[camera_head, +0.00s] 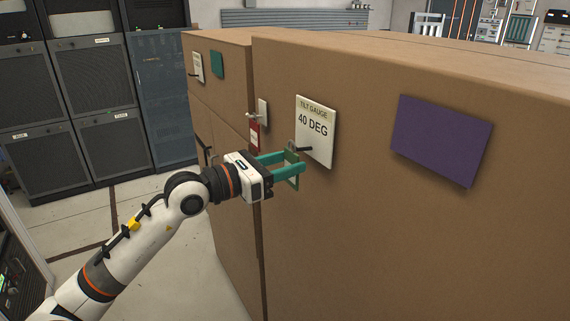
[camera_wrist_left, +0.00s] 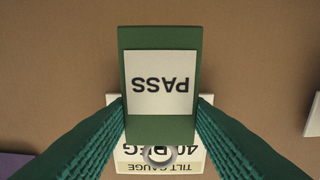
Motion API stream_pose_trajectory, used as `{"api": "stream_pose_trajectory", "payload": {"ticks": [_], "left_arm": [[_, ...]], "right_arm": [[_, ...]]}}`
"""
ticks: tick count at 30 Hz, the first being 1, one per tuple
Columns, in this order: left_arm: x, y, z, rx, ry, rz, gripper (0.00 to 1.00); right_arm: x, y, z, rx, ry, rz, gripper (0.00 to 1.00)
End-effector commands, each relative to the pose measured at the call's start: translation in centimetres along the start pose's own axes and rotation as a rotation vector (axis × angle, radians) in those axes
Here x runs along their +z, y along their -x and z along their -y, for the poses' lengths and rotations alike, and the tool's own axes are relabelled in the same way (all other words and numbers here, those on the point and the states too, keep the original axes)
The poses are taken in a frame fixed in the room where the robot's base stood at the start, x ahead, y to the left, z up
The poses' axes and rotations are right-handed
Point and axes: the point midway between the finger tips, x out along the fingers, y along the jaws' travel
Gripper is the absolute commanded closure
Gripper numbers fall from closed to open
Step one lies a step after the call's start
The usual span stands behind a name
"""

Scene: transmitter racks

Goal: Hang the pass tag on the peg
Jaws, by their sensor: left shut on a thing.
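The pass tag is a green card with a white PASS label (camera_wrist_left: 160,82), upside down in the left wrist view, with a grey ring (camera_wrist_left: 158,155) at its lower end there. My left gripper (camera_head: 293,162) has teal fingers shut on the tag (camera_head: 291,177), close to the brown wall. A dark peg (camera_head: 304,149) sticks out below the lettering of the white "TILT GAUGE 40 DEG" sign (camera_head: 317,120). The ring shows beside the peg in the head view; I cannot tell whether it is around it. The peg is not distinguishable in the wrist view. My right gripper is not in view.
A red tag (camera_head: 254,134) hangs below a small white plate (camera_head: 263,108) left of the sign. A purple panel (camera_head: 441,139) is on the brown wall (camera_head: 370,240) to the right. Dark racks (camera_head: 92,80) stand at the left, with open floor before them.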

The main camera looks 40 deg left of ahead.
Motion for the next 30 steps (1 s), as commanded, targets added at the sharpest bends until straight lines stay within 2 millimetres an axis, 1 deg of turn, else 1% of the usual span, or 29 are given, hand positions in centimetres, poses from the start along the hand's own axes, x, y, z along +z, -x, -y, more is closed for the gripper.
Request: {"api": "stream_pose_trajectory", "payload": {"ticks": [30], "left_arm": [[0.1, 3.9, 0.0, -0.001, 0.001, -0.002, 0.77]], "right_arm": [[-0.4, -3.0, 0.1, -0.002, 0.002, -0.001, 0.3]]}}
